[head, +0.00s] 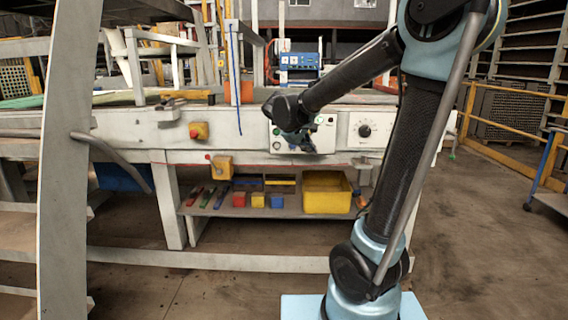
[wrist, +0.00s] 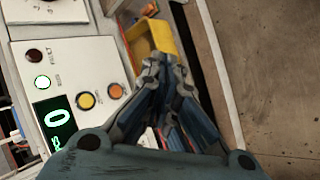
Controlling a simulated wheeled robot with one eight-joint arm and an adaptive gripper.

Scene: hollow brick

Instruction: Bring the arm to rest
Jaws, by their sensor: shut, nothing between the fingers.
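My gripper (wrist: 160,75) shows in the wrist view with its fingertips together and nothing held between them. In the head view my gripper (head: 308,147) hangs at the end of my arm, in front of the white control panel on the machine's front. The control panel (head: 337,121) also shows in the wrist view (wrist: 75,60), to the left of my fingers, with a lit green button, a green display, and yellow and orange buttons. I cannot tell from the head view how far the fingers are from the panel.
A shelf (head: 240,211) under the machine holds several coloured blocks and a yellow bin (head: 326,192). The bin also shows beyond my fingertips in the wrist view (wrist: 153,40). A pale post (head: 66,160) stands at left. The floor (head: 480,240) at right is open.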

